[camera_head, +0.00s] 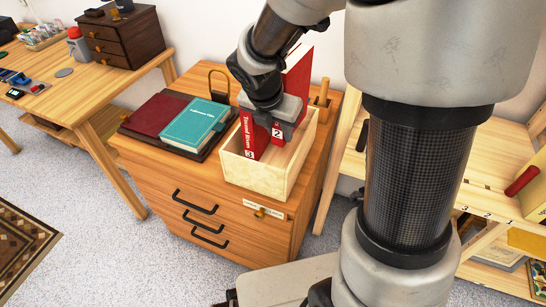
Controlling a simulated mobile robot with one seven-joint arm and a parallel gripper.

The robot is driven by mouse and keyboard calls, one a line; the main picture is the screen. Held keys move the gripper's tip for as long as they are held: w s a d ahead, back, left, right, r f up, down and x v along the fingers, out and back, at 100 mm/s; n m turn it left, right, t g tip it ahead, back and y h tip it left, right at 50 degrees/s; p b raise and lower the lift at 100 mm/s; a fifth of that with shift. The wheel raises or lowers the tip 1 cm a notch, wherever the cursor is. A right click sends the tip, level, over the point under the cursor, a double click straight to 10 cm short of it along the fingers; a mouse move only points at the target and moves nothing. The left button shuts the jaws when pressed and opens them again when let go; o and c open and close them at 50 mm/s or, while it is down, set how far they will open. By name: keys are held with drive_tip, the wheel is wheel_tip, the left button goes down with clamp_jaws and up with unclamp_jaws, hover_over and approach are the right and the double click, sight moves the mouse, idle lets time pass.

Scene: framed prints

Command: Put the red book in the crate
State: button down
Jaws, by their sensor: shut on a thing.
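The pale wooden crate (258,177) stands on a wooden drawer cabinet, open side up. My gripper (279,122) is over the crate, pointing down, and is shut on a red book (299,72). Its red cover rises above the crate behind the gripper, and a spine label "2" shows by the fingers. The book's lower part is inside the crate's opening; whether it touches the floor is hidden. Another red book (248,138), with "3" on its spine, stands in the crate left of my gripper.
Left of the crate, a teal book (197,125) and a dark red book (158,113) lie on a dark tray. My large arm links fill the right middle. A wooden desk (110,84) is at left.

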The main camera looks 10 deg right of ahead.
drive_tip(key=shift+a+f+n, duration=0.15)
drive_tip(key=shift+f+n, duration=0.1)
drive_tip(key=shift+n, duration=0.25)
drive_tip(key=b, duration=0.5)
approach(280, 165)
drive_tip(key=x, duration=0.4)
drive_tip(key=shift+w+d+f, duration=0.1)
drive_tip(key=shift+d+f, duration=0.1)
drive_tip(key=shift+f, duration=0.1)
drive_tip(key=shift+f, duration=0.1)
drive_tip(key=c, duration=1.4)
unclamp_jaws()
drive_tip(key=p+v, duration=0.4)
drive_tip(key=v, duration=0.8)
drive_tip(key=shift+d+p, duration=0.2)
drive_tip(key=shift+p, duration=0.15)
